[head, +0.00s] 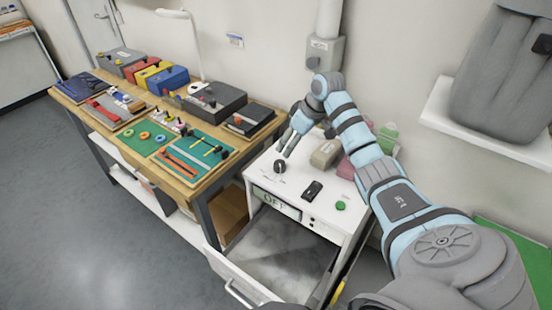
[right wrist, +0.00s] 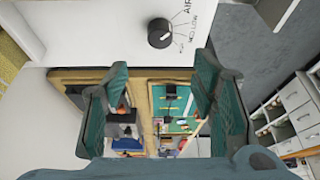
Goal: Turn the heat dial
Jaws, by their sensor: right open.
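A black round dial (head: 280,167) with a pale pointer mark sits on the top of a white cabinet (head: 262,185). In the right wrist view the dial (right wrist: 160,33) is beyond the fingertips near the top, with printed lines and words, including "AIR" and "LOW", beside it. My right gripper (head: 287,143) is open and empty, above and a little behind the dial, apart from it. Its two green-padded fingers (right wrist: 160,80) show spread in the right wrist view. A display (head: 276,203) on the cabinet front seems to read "OFF". My left gripper is not in view.
A black switch-like part (head: 312,190) and a green button (head: 340,205) are on the same top. A tan block (head: 325,153) stands behind. A wooden bench (head: 190,185) with tools and boxes stands to the left.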

